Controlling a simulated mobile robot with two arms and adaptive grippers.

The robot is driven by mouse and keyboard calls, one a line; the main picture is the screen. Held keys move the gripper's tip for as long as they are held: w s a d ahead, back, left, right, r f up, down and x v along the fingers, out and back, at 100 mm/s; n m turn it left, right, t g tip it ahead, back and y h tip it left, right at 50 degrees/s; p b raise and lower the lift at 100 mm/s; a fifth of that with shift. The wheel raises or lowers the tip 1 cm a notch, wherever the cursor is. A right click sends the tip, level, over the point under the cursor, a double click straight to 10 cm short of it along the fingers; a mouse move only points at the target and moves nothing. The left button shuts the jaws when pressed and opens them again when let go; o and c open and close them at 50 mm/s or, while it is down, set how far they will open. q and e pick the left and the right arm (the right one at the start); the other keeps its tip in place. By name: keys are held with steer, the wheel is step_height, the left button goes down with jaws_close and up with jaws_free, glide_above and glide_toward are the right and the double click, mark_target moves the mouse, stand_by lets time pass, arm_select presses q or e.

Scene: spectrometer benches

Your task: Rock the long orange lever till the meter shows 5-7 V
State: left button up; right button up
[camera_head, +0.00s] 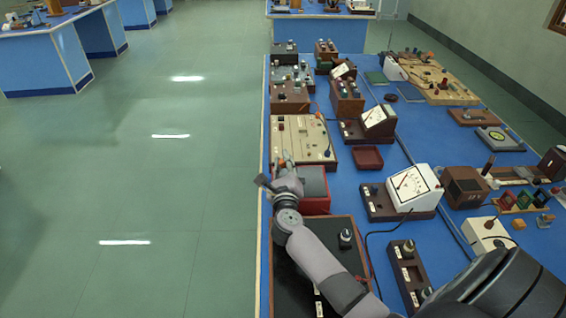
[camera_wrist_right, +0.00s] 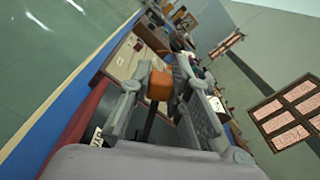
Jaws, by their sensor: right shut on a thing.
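My right gripper (camera_head: 281,169) is at the left edge of the blue bench, beside a red box with a grey top (camera_head: 314,182). In the right wrist view the right gripper (camera_wrist_right: 163,82) is shut on the orange end of the lever (camera_wrist_right: 160,86); a dark rod runs down from it. In the head view the lever is hidden by the gripper. A white meter (camera_head: 414,186) with a dial stands on a brown base to the right. A second dial meter (camera_head: 375,116) stands farther back. Their readings are too small to tell. My left gripper is not in view.
A beige panel with knobs (camera_head: 300,140) lies just beyond the red box. A small brown tray (camera_head: 367,157) lies to its right. A black-topped box (camera_head: 308,280) is under my right arm. Cables cross the bench (camera_head: 420,138). The floor at left is clear.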

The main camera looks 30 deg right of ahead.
jaws_close()
stand_by(0.4)
steer(key=shift+s+d+r+m, duration=0.3)
steer(key=shift+d+m, duration=0.15)
steer(key=shift+m, duration=0.25)
steer(key=d+m, duration=0.1)
steer(key=s+m+p, duration=0.1)
steer(key=shift+d+r+m, duration=0.3)
steer(key=shift+d, duration=0.05)
steer(key=shift+s+d+m, duration=0.45)
steer(key=shift+d+m, duration=0.25)
steer(key=shift+m, duration=0.2)
steer(key=o, duration=0.7)
jaws_free()
steer(key=shift+r, duration=0.1)
